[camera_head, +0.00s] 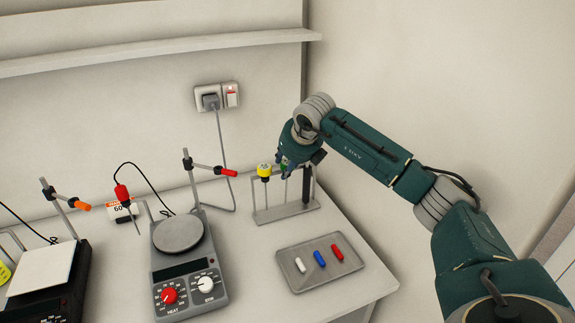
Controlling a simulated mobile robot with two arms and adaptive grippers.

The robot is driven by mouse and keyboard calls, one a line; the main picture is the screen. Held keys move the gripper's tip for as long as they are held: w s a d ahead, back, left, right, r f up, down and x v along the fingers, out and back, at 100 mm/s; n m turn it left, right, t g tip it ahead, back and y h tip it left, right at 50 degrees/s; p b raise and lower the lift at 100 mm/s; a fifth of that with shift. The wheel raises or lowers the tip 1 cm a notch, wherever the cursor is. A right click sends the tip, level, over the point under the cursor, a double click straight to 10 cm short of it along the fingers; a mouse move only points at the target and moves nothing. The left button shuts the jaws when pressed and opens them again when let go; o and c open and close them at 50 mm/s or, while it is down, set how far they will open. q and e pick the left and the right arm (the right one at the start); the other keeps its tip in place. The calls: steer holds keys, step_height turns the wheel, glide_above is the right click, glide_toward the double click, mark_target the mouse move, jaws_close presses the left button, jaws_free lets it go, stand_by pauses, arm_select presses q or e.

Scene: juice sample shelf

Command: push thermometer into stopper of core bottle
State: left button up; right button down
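My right gripper (285,164) is at the rack, pointing down, just right of a yellow-topped thin piece (264,172) standing in the rack. A green-topped piece (286,164) shows at the gripper's fingers and is partly hidden by them. I cannot tell whether the fingers hold it. A red-handled probe (122,194) with a thin stem hangs by a black cable above the left side of the hot plate. I cannot tell which of these is the thermometer. No bottle with a stopper is recognizable. My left gripper is not in view.
A metal rack (288,210) stands near the wall. A grey tray (290,280) holds white, blue and red small bars. A hot plate (180,232) with a clamp stand is at centre, another device (42,270) at left. A shelf (150,54) runs above.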

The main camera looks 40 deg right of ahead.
steer(key=shift+w+d+r, duration=0.15)
steer(key=shift+r, duration=0.3)
steer(key=shift+w+d+r, duration=0.1)
steer(key=shift+w+r, duration=0.05)
steer(key=shift+r, duration=0.3)
steer(key=shift+s, duration=0.1)
steer(key=shift+f+p, duration=0.1)
steer(key=shift+p, duration=0.2)
steer(key=shift+r, duration=0.25)
steer(key=shift+a+r+p, duration=0.1)
steer(key=shift+r+p, duration=2.3)
steer(key=shift+r, duration=1.25)
steer(key=shift+r+p, duration=1.55)
steer(key=shift+r, duration=0.85)
steer(key=shift+f, duration=0.15)
